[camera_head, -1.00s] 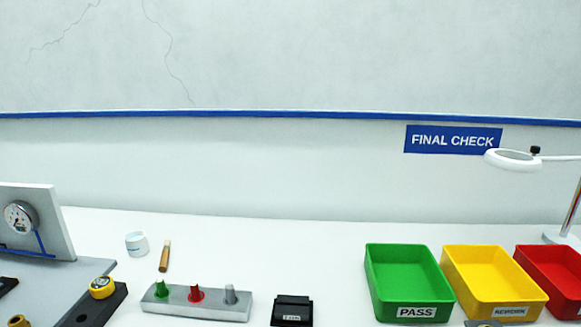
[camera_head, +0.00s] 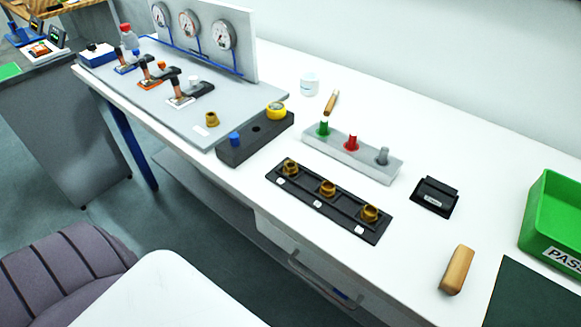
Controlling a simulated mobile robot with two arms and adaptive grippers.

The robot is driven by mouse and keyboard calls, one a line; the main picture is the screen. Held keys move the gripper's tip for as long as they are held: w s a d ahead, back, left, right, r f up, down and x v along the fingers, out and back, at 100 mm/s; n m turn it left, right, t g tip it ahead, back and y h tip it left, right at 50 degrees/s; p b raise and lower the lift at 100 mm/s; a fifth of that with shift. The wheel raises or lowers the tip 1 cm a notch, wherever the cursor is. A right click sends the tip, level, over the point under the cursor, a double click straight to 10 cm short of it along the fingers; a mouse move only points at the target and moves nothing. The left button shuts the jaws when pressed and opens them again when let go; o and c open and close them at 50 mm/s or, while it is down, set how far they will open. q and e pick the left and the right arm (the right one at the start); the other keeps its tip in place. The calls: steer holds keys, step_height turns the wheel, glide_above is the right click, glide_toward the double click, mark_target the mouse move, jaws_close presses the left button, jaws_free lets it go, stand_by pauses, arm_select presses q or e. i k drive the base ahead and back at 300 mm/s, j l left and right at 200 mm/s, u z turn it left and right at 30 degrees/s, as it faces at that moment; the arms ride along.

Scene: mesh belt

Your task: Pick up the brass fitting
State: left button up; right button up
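Three brass fittings stand upright in a row in a black holder (camera_head: 345,218) on the white bench: a left one (camera_head: 291,168), a middle one (camera_head: 327,188) and a right one (camera_head: 369,214). Small white tags lie in front of them on the holder. Another small brass-coloured fitting (camera_head: 211,119) stands alone on the grey test board (camera_head: 190,113) at the upper left. The frame does not show which one the task names. Neither of my grippers is in view.
A grey block (camera_head: 350,157) with green, red and grey pegs stands behind the holder. A black block (camera_head: 235,153) with a yellow cap (camera_head: 277,111) is to its left. A wooden block (camera_head: 457,270), a black box (camera_head: 435,197) and a green bin (camera_head: 556,215) are right. A chair (camera_head: 60,270) is lower left.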

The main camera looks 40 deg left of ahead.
mark_target(290, 168)
steer(key=j+z, duration=0.2)
steer(key=j, duration=0.6)
steer(key=j+z, duration=0.2)
steer(key=j, duration=0.6)
steer(key=j+z, duration=0.15)
steer(key=j, duration=0.65)
steer(key=k, duration=0.05)
